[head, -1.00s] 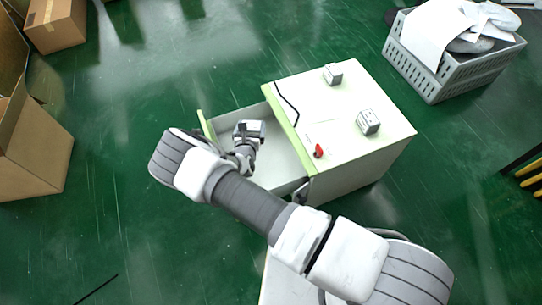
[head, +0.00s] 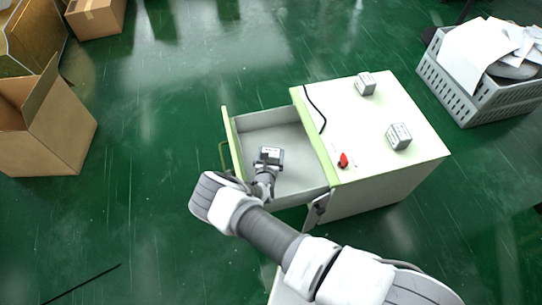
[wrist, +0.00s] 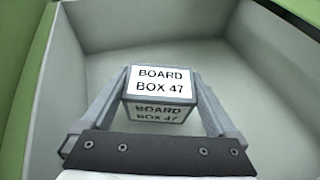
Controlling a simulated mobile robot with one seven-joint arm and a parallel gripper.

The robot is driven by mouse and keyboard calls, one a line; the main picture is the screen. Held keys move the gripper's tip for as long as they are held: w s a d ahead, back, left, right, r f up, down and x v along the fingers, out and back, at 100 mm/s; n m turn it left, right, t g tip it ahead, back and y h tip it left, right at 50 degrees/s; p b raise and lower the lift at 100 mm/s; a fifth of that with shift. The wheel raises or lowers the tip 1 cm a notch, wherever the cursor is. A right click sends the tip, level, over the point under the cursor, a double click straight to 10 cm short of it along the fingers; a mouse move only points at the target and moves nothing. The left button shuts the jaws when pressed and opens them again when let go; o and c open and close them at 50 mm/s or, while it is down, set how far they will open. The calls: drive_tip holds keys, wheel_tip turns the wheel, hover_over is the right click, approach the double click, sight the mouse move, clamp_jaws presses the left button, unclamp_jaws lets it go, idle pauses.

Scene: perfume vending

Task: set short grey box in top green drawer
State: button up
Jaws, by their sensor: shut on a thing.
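The short grey box (wrist: 160,90), labelled "BOARD BOX 47", sits between the fingers of my gripper (wrist: 160,95) in the wrist view. My gripper is shut on it. In the head view the grey box (head: 269,155) and my gripper (head: 267,163) are inside the outline of the open top green drawer (head: 232,150). The drawer is pulled out to the left of the white cabinet (head: 385,135). Its floor and walls are bare around the box. I cannot tell whether the box touches the drawer floor.
Two small grey boxes (head: 366,84) (head: 399,136), a red object (head: 343,160) and a black cable (head: 315,108) are on the cabinet top. A grey crate (head: 470,95) stands at the right. Cardboard boxes (head: 50,130) stand at the left.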

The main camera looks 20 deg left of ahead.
drive_tip(key=shift+f, duration=0.1)
drive_tip(key=shift+f, duration=0.15)
drive_tip(key=shift+f+b, duration=0.3)
drive_tip(key=shift+f, duration=0.2)
drive_tip(key=o, duration=1.1)
drive_tip(key=shift+r, duration=0.1)
